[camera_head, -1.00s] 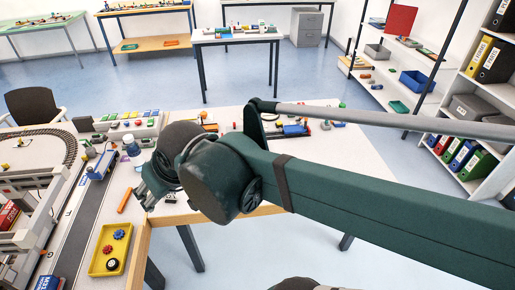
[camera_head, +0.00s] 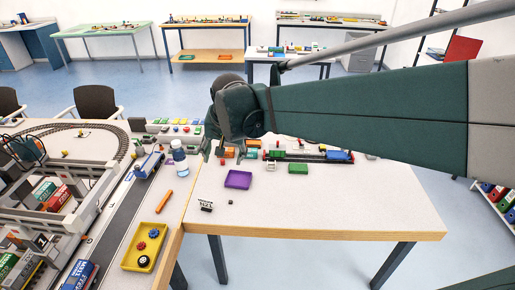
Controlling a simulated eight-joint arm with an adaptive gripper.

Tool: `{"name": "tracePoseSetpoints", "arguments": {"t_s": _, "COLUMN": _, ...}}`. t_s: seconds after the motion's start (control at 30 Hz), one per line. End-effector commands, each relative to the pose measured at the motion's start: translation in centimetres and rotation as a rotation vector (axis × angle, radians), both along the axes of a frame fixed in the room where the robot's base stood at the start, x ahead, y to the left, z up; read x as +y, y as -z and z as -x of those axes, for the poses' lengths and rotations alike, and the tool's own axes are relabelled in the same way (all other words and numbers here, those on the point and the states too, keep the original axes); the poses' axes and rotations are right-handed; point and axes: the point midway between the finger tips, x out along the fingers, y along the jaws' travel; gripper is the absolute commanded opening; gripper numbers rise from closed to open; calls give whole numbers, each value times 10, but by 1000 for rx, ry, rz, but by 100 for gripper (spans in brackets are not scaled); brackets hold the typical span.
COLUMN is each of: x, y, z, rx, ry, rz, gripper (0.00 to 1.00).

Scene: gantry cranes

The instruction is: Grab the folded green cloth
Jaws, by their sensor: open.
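A small, flat green block-like thing (camera_head: 298,168) lies on the white table, right of the purple tray; it may be the folded green cloth, but it is too small to tell. My gripper (camera_head: 215,150) is over the far left part of that table, left of the green thing and apart from it. Its fingers are partly hidden by my wrist and look open and empty.
A purple tray (camera_head: 238,179), a small sign (camera_head: 206,206) and a toy train (camera_head: 310,155) are on the white table (camera_head: 330,205). The table's front right is clear.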

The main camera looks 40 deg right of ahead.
Motion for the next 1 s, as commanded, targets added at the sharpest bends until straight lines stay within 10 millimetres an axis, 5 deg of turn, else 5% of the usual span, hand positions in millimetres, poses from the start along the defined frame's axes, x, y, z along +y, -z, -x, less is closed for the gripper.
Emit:
{"name": "tracePoseSetpoints", "arguments": {"t_s": 0.5, "x": -103, "y": 30, "z": -46, "rx": 63, "ry": 362, "rz": -113, "gripper": 57}}
{"name": "tracePoseSetpoints", "arguments": {"t_s": 1.0, "x": -213, "y": 80, "z": -68, "rx": 115, "ry": 718, "rz": -212, "gripper": 57}}
